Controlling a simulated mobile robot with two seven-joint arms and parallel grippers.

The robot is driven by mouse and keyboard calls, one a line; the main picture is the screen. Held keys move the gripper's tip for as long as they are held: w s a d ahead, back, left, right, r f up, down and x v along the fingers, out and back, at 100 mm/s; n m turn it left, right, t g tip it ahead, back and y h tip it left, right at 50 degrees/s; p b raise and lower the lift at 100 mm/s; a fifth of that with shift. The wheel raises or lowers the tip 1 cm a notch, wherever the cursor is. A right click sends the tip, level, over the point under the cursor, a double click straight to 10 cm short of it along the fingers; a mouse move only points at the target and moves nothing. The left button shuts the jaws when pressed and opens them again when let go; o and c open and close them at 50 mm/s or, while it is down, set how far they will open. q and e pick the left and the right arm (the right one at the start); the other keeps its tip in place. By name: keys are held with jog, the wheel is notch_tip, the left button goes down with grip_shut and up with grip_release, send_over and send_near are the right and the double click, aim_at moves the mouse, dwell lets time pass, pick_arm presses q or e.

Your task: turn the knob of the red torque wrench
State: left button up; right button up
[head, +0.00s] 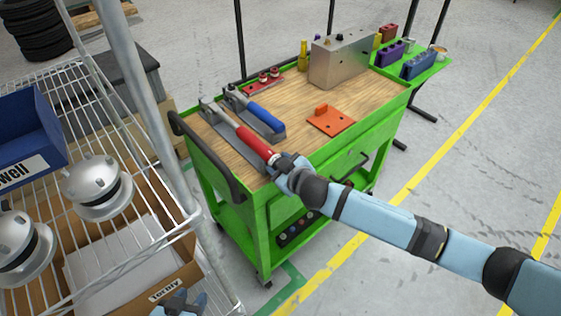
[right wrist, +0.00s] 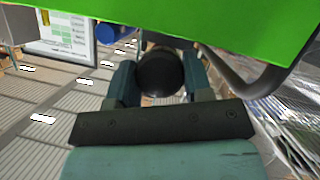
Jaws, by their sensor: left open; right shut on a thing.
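The red torque wrench (head: 254,141) lies in its grey holder on the wooden top of the green cart, its handle end toward me. My right gripper (head: 279,162) is at that near end. In the right wrist view, its two fingers stand on either side of a round black knob (right wrist: 160,73), and the gripper is shut on it. The blue torque wrench (head: 264,117) lies in a holder just behind the red one. My left gripper (head: 181,304) is open at the bottom edge, partly cut off, near the wire shelf.
The green cart (head: 248,207) has a black handle (head: 207,160) at its left. An orange plate (head: 331,121) lies to the right of the wrenches, with a metal box (head: 342,60) behind. A wire shelf (head: 137,277) with silver-black parts (head: 95,186) fills the left.

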jog(key=shift+n, duration=0.4)
jog(key=shift+t, duration=0.3)
jog(key=o, duration=0.9)
jog(key=p+v, duration=0.1)
jog(key=v, duration=1.2)
jog(key=shift+s+r, duration=0.25)
jog(key=shift+s, duration=0.15)
